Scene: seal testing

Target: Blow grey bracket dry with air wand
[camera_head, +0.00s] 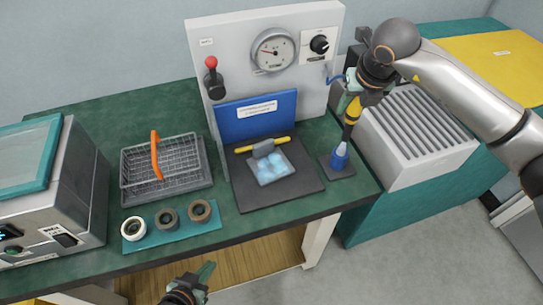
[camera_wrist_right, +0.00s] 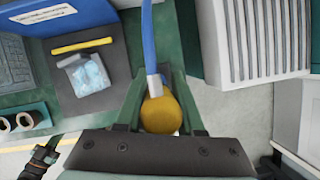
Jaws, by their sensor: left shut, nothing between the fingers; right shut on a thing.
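My right gripper (camera_head: 350,95) is shut on the air wand (camera_head: 349,122), which has a yellow and black body and points down at a blue socket (camera_head: 340,158) on a small dark base. I cannot tell whether its tip sits in the socket. In the right wrist view the wand's rounded yellow end (camera_wrist_right: 161,113) is between the fingers, with a blue hose (camera_wrist_right: 150,40) running from it. I cannot pick out the grey bracket for certain; a small grey piece (camera_head: 263,148) lies at a yellow bar. My left gripper (camera_head: 206,272) is shut and empty before the table's front edge.
A clear pouch (camera_head: 282,177) with pale blue contents lies on a dark plate (camera_head: 298,192). A gauge panel (camera_head: 235,40) stands behind. A wire basket (camera_head: 130,178) and several rings on a teal mat (camera_head: 180,236) lie left. A grey slatted box (camera_head: 400,165) is at right.

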